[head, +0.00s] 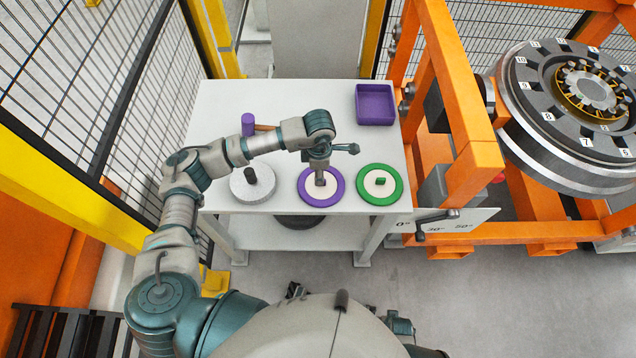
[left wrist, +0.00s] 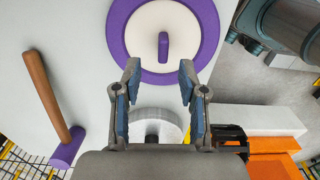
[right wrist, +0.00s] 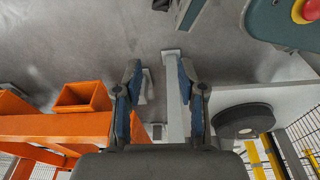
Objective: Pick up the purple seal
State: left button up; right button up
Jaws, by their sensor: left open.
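The purple seal is a purple ring around a pale disc with a purple upright grip in the middle. It lies flat on the white table and shows in the head view (head: 338,193) and the left wrist view (left wrist: 117,20). My left gripper (head: 320,181) is over its middle in the head view. In the left wrist view my left gripper (left wrist: 161,72) is open and empty, its fingertips just below the seal's grip in the picture, with a gap between them. Contact cannot be told. My right gripper (right wrist: 160,72) is open and empty, over the floor, away from the seal.
A green seal (head: 399,187) lies to the right on the white table (head: 215,105), a grey disc with a dark knob (head: 240,190) to the left. A purple-headed mallet (head: 248,122) and a purple tray (head: 375,88) lie farther back. An orange gantry (head: 470,150) stands right, a mesh fence left.

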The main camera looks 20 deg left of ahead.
aim_at(332, 191)
pick_arm(q)
jog(key=f, duration=0.1)
jog(key=d+f, duration=0.1)
jog(key=f, duration=0.2)
jog(key=shift+d, duration=0.25)
jog(key=shift+d+f, duration=0.1)
jog(key=shift+f, duration=0.1)
jog(key=shift+a, duration=0.55)
jog(key=c, duration=0.7)
jog(key=shift+a+f, duration=0.1)
jog(key=shift+a, duration=0.05)
grip_shut()
pick_arm(e)
jog(key=shift+s+d+f, duration=0.3)
jog(key=shift+s+d, duration=0.05)
jog(key=shift+s, duration=0.05)
